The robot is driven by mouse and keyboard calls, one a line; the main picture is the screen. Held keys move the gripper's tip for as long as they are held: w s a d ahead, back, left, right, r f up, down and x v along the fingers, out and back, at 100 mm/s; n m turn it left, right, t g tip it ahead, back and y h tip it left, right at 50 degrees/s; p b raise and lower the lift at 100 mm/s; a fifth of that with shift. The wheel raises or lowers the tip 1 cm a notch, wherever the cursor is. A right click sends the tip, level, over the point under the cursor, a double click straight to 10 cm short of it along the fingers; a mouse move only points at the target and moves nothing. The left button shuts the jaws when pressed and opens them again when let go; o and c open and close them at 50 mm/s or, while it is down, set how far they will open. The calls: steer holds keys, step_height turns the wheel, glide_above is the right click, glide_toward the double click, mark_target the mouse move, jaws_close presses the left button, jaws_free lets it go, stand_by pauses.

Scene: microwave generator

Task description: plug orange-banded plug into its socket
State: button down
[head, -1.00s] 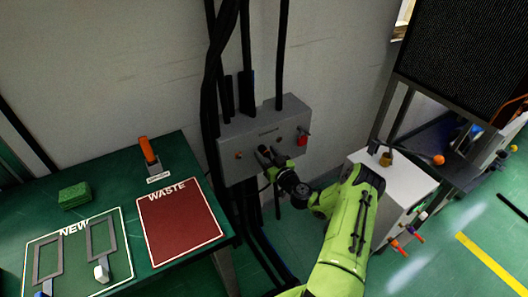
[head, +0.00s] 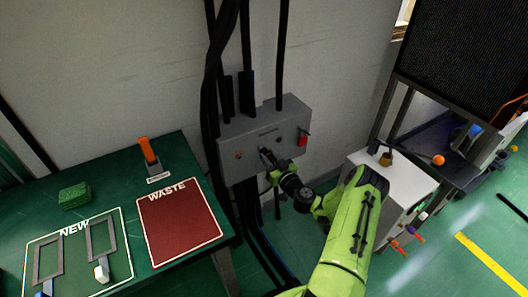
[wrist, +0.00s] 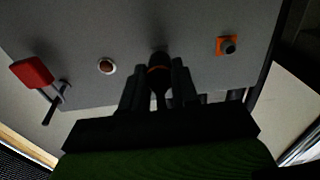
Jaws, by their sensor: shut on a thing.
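The orange-banded plug (wrist: 158,76) is dark, with a thin orange band, and stands between my gripper's fingers in the wrist view. My gripper (wrist: 155,88) is shut on it. The plug points toward the face of the grey wall box (wrist: 80,30). Its tip meets a dark patch on that face, and I cannot tell whether it is in a socket or only in front of one. In the head view my gripper (head: 268,158) is at the lower middle of the grey box (head: 232,138), and its fingers hide the plug.
A red part (head: 303,140) sits at the box's right. An orange square fitting (wrist: 227,46) and a round copper-coloured fitting (wrist: 106,66) flank the plug. Black cables (head: 246,60) run above the box. A green table (head: 110,165) stands left, a white cabinet (head: 408,180) right.

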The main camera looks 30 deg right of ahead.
mark_target(240, 158)
steer(key=shift+s+a, duration=0.1)
steer(key=shift+s, duration=2.1)
steer(key=shift+w+a, duration=0.25)
steer(key=shift+a, duration=0.55)
steer(key=shift+w+a, duration=0.2)
steer(key=shift+a, duration=0.65)
steer(key=shift+w+a, duration=0.25)
steer(key=shift+a, duration=0.55)
steer(key=shift+w+a+p, duration=0.25)
steer(key=shift+w+a, duration=0.05)
steer(key=shift+a, duration=0.7)
steer(key=shift+w+a+p, duration=0.25)
steer(key=shift+a, duration=0.75)
steer(key=shift+w, duration=0.1)
steer(key=shift+w, duration=0.85)
steer(key=shift+w+b, duration=0.4)
steer(key=shift+w, duration=0.55)
